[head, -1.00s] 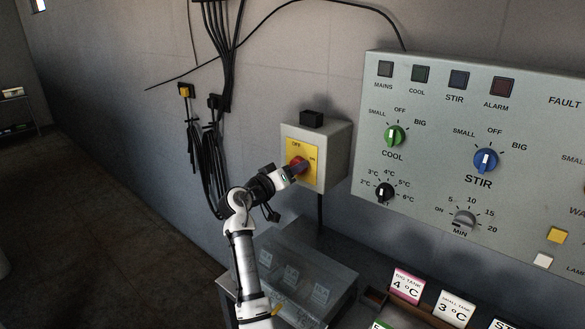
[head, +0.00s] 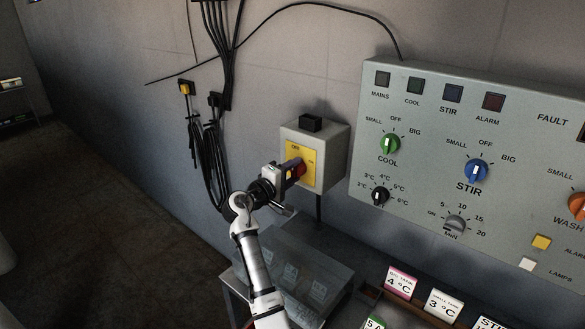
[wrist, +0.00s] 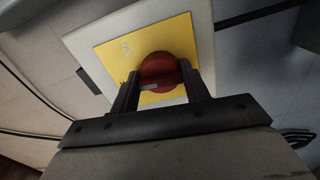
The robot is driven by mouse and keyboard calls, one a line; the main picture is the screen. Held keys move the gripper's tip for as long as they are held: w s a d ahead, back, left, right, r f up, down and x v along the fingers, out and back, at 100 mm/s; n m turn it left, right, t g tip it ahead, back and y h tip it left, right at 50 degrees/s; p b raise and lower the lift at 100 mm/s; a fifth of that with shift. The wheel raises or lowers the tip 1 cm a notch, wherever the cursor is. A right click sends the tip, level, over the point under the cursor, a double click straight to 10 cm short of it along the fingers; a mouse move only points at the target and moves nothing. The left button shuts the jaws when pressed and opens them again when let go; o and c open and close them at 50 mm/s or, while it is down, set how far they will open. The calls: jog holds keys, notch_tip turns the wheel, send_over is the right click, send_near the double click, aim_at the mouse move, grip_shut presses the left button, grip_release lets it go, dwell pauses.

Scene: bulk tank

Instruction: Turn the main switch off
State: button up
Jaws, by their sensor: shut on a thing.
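The main switch is a red rotary knob (wrist: 160,71) on a yellow plate (wrist: 115,55) on the front of a grey wall box (head: 334,150). The plate has OFF at its top left and another label at its right in the head view. My gripper (wrist: 162,88) is at the knob, with one finger on each side of its grip, shut on it. In the head view my gripper (head: 290,168) covers much of the knob, so where its pointer stands is hard to tell.
A large control panel (head: 430,110) with coloured knobs and dark lamp windows is on the right. Black cables (head: 205,160) hang on the wall at left. A clear-topped table (head: 335,268) and several label cards (head: 401,281) are below.

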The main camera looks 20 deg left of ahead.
jog(key=shift+n+p, duration=0.3)
jog(key=shift+n, duration=0.3)
jog(key=o, duration=1)
jog(key=shift+s+a, duration=0.1)
jog(key=b+v, duration=0.4)
jog(key=v, duration=0.9)
jog(key=shift+s, duration=0.35)
